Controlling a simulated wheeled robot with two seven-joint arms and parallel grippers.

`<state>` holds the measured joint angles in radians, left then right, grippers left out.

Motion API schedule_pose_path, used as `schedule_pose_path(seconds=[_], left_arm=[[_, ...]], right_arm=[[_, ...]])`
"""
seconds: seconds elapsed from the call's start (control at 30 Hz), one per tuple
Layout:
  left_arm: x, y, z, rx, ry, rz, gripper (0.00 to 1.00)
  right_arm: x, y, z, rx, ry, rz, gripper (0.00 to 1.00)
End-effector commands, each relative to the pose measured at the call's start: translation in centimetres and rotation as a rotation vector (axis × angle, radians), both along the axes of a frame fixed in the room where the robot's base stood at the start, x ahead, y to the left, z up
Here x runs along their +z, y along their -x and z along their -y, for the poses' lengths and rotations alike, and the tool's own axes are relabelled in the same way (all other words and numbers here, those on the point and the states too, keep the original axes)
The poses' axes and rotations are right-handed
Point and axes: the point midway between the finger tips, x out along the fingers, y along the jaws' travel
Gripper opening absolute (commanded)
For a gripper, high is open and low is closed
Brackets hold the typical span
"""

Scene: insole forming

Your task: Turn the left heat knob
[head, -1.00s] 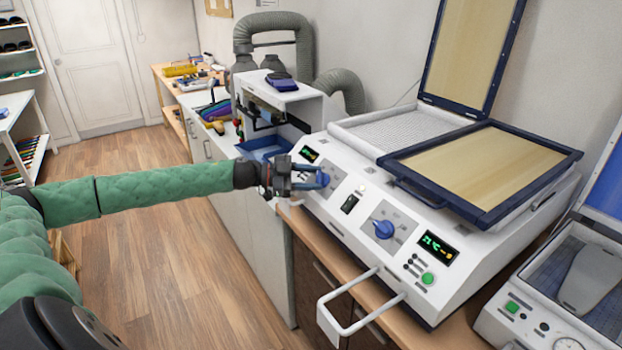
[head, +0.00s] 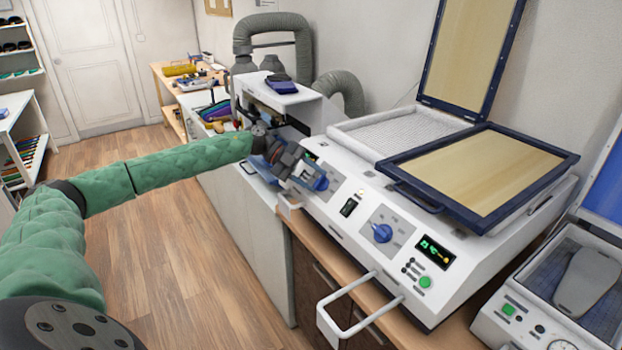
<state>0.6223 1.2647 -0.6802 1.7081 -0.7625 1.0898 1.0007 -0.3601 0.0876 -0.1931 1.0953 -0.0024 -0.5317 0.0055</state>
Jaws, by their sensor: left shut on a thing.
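The white heating machine (head: 345,243) stands on the wooden counter. The left heat knob (head: 321,183) is blue and sits on the left of the front panel, with only its lower right part showing past my gripper. My left gripper (head: 309,176) comes in from the left and is shut on this knob. It looks tilted, and its fingers partly hide the knob and the left display (head: 310,156). The right heat knob (head: 382,233) is blue and clear of any gripper. My right gripper is not in view.
A white handle bar (head: 345,305) sticks out below the front of the machine. A framed panel (head: 480,180) lies on top. A second machine (head: 510,325) stands at the right. The floor at the left is clear.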

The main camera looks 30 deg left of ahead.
Motion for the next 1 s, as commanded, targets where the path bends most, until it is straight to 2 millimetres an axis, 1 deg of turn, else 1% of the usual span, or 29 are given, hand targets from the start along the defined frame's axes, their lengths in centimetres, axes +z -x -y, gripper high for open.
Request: schedule_pose_path(seconds=[0.1, 0.3, 0.4, 0.43, 0.7, 1.0], left_arm=[[0.3, -0.3, 0.1, -0.083, -0.067, 0.033, 0.19], [0.4, -0.5, 0.2, -0.225, -0.185, 0.081, 0.19], [0.5, -0.6, 0.3, -0.296, -0.243, 0.105, 0.19], [0.5, -0.6, 0.4, -0.317, -0.261, 0.112, 0.19], [0.6, -0.7, 0.6, -0.491, -0.405, 0.17, 0.19], [0.8, -0.8, 0.8, -0.622, -0.514, 0.214, 0.19]], right_arm=[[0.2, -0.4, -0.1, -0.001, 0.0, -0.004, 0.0], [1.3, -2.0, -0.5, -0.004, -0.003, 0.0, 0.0], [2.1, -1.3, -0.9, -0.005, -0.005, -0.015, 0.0], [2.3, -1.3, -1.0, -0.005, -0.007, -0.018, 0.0], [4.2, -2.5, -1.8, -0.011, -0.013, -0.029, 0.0], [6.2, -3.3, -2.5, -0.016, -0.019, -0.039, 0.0]])
